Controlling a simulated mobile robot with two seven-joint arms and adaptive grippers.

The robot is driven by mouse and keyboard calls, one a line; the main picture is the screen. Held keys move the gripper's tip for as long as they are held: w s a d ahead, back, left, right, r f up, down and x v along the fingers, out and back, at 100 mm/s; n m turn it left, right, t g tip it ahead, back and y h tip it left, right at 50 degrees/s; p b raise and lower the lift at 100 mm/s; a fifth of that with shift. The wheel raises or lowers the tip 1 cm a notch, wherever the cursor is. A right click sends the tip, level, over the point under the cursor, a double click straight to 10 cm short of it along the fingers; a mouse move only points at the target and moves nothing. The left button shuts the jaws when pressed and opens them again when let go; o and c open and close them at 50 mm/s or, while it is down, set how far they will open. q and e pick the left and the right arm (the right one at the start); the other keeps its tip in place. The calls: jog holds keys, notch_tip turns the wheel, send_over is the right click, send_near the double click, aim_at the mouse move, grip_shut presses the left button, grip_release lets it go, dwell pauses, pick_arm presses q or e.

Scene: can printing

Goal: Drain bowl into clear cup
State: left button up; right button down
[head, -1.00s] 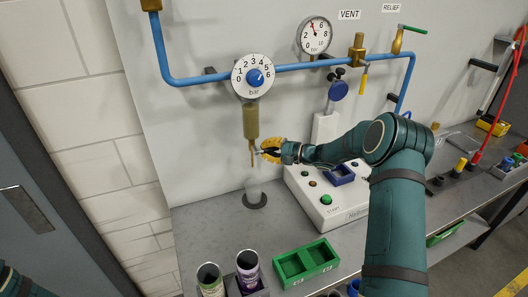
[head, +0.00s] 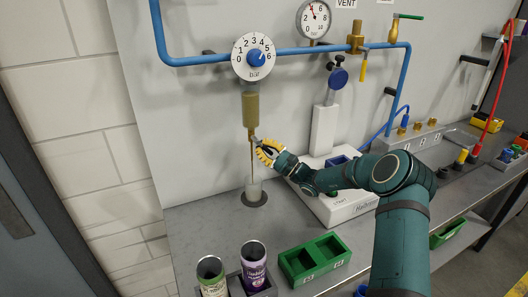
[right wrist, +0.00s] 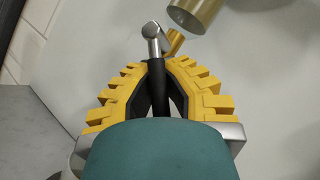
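The bowl (head: 251,110), a cylinder of cloudy olive-brown liquid, hangs under the dial regulator; its lower end shows in the right wrist view (right wrist: 195,12). A brass drain valve (head: 252,137) sits below it. A thin brownish line, seemingly liquid, runs from the drain down to the clear cup (head: 254,188). The cup stands upright on a dark round pad; its fill level is hard to tell. My right gripper (head: 262,147), with yellow fingers, is shut on the valve's lever (right wrist: 160,80), dark with a silver end. My left gripper is not in view.
A white machine (head: 338,208) stands to the right of the cup, below my right arm. A green tray (head: 314,260), a purple can (head: 254,268) and a green-white can (head: 211,276) are at the front. Blue pipe (head: 300,50) and gauges line the wall.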

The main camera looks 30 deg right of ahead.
jog(key=m+t, duration=0.1)
jog(key=m+t+h, duration=0.1)
jog(key=f+m, duration=0.1)
jog(key=m, duration=0.1)
jog(key=shift+a+t+h, duration=0.3)
jog(key=shift+a+t, duration=0.1)
jog(key=shift+a+m+t+h+p, duration=0.25)
jog(key=shift+m+t+h, duration=0.6)
jog(key=shift+m, duration=0.5)
jog(key=shift+a+m+t+h+p, duration=0.2)
jog(key=shift+m+t+h, duration=0.35)
jog(key=shift+m+h, duration=0.6)
jog(key=shift+a+m+t+h+p, duration=0.2)
jog(key=shift+m+t+h, duration=0.55)
jog(key=shift+m, duration=0.75)
jog(key=shift+m+h, duration=0.25)
jog(key=shift+m, duration=0.05)
jog(key=c, duration=1)
grip_release()
